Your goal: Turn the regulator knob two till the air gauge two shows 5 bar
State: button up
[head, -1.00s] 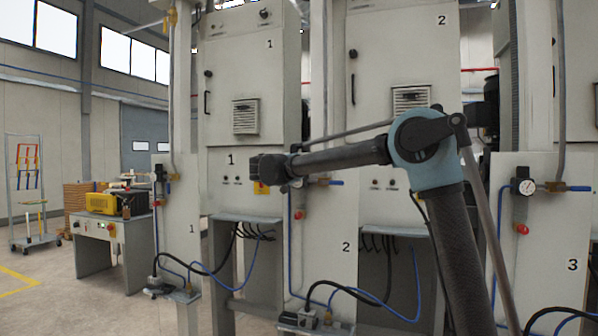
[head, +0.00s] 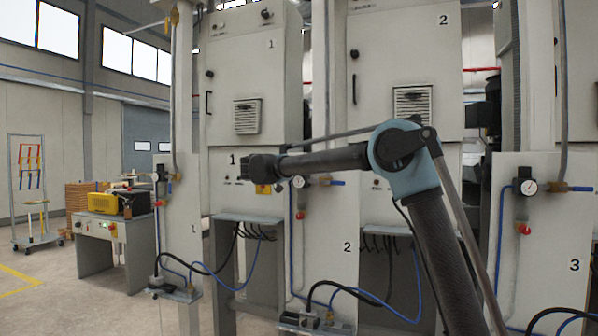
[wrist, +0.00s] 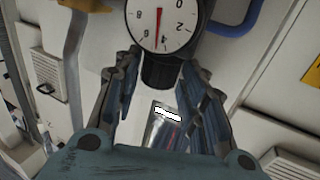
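Air gauge two (wrist: 158,20) shows upside down at the top of the wrist view, with a white dial and a red needle between 4 and 6, close to 5. It also shows small in the head view (head: 299,182), too small to read there. The black regulator knob two (wrist: 159,72) lies just below the gauge in the wrist view. My gripper (wrist: 159,75) is open, with one finger on each side of the knob. Small gaps seem to show beside the knob. In the head view the gripper sits up and left of the gauge, its fingers not clear.
Panel 2 (head: 340,235) carries a red button (head: 300,215) and a blue hose under the gauge. A blue pipe (wrist: 238,22) runs close beside the gauge. Panel 3 (head: 545,245) with its own gauge (head: 528,187) stands to the right. Open floor lies at left.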

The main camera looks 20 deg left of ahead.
dwell(0.3)
jog(key=v, duration=1.2)
